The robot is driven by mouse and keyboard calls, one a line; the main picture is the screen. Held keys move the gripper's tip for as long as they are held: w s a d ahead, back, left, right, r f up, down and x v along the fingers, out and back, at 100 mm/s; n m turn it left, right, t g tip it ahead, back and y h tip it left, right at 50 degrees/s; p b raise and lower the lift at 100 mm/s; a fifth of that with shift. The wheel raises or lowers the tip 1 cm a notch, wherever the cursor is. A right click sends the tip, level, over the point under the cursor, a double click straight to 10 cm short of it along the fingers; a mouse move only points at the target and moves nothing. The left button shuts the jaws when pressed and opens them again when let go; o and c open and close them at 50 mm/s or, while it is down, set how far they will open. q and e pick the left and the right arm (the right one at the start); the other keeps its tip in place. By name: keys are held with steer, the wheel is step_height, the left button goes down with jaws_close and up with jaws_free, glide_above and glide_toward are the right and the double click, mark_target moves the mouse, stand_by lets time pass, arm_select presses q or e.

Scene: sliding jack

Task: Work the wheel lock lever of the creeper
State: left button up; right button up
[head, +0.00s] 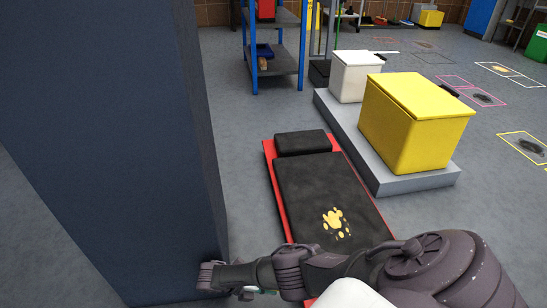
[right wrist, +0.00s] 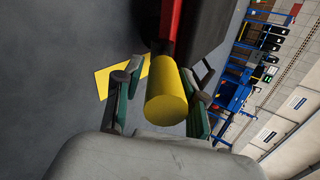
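The creeper (head: 317,196) lies on the floor in the head view, a red frame with black pads and a yellow paw print. My right arm crosses its near end, hiding that part. In the right wrist view, a yellow cylindrical grip (right wrist: 167,92) on a red bar, apparently the lock lever, points toward the camera. My right gripper (right wrist: 165,98) has its green-padded fingers on either side of this grip. A small gap shows at the left finger; contact at the right finger cannot be told. My left gripper is not in view.
A tall dark blue pillar (head: 110,130) stands close on the left. A grey platform (head: 418,181) right of the creeper carries a yellow box (head: 410,125) and a white box (head: 354,78). A blue-framed shelf (head: 276,62) stands behind. Open floor lies at the right.

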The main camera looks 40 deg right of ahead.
steer(key=shift+o, duration=0.7)
steer(key=shift+r, duration=0.15)
steer(key=r, duration=0.5)
steer(key=shift+w+d+r, duration=0.1)
steer(key=shift+w+r, duration=0.05)
steer(key=shift+w, duration=0.05)
steer(key=shift+w+r, duration=0.2)
steer(key=shift+r, duration=0.45)
steer(key=shift+s+r, duration=0.3)
steer(key=shift+r, duration=0.15)
steer(key=shift+s+r, duration=0.1)
steer(key=shift+r, duration=1.05)
